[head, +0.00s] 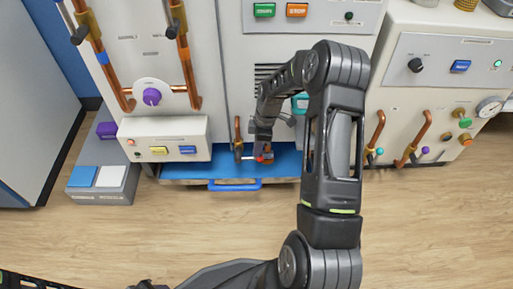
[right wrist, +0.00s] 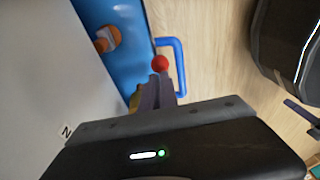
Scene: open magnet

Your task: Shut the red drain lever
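The red ball knob of the drain lever (head: 264,158) shows low at the machine's foot, above the blue tray. A pale rod runs left from it to a brass valve (head: 238,148) on a short copper pipe. The knob (right wrist: 160,63) also shows in the right wrist view, just beyond the fingertips. My right gripper (right wrist: 158,88) has its two fingers close together and looks shut. They are at the lever, covering part of it; whether they touch it I cannot tell. In the head view the right gripper (head: 263,148) is partly hidden by my wrist. My left gripper is out of view.
The blue tray (head: 190,170) with a blue handle (head: 235,184) lies below the lever. An orange-capped fitting (right wrist: 107,38) stands close by. Copper pipes with valves (head: 410,145) are on the right cabinet. A grey box (head: 103,183) stands left. The wooden floor in front is clear.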

